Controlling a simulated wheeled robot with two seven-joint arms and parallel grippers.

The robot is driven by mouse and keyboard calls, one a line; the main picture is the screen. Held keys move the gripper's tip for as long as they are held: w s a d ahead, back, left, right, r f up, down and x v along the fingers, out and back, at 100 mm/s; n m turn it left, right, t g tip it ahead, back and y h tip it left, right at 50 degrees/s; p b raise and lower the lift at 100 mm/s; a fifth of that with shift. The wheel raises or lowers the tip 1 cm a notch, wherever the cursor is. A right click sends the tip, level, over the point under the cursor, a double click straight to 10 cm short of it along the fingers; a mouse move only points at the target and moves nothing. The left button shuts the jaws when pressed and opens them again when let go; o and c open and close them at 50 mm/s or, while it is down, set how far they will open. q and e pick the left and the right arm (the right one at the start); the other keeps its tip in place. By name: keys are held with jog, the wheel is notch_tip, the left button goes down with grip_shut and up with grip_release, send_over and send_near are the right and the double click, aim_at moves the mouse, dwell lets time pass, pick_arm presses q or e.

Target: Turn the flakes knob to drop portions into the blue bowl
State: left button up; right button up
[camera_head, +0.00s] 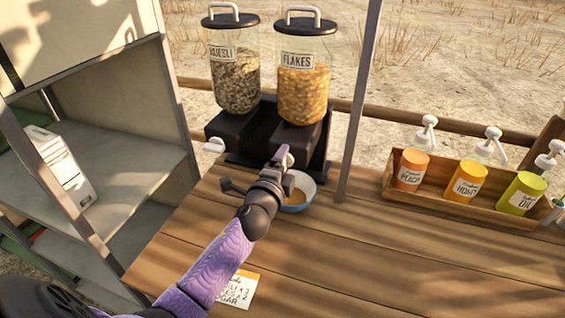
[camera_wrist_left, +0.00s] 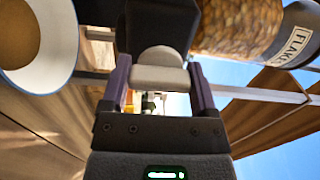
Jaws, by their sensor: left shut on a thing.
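The flakes dispenser (camera_head: 303,90) is a clear jar of orange flakes with a black lid and a dark base. My left gripper (camera_head: 283,158) is at the front of this base. In the left wrist view, its two purple fingers (camera_wrist_left: 158,88) are shut on the pale flakes knob (camera_wrist_left: 158,76), one on each side. The blue bowl (camera_head: 309,186) stands below the dispenser and is partly hidden by my left gripper. In the left wrist view the bowl (camera_wrist_left: 68,35) shows at upper left with brownish content inside. My right gripper is in neither view.
The muesli dispenser (camera_head: 235,80), with its white knob (camera_head: 213,146), stands left of the flakes. A wooden box (camera_head: 440,205) with several pump bottles is at right. A note (camera_head: 238,290) lies near the front. A thin post (camera_head: 358,100) rises right of the dispensers.

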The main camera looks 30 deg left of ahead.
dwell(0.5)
pick_arm(q)
jog(key=o, duration=1.1)
jog(key=p+v, duration=0.1)
jog(key=v, duration=0.9)
jog(key=shift+w, duration=0.1)
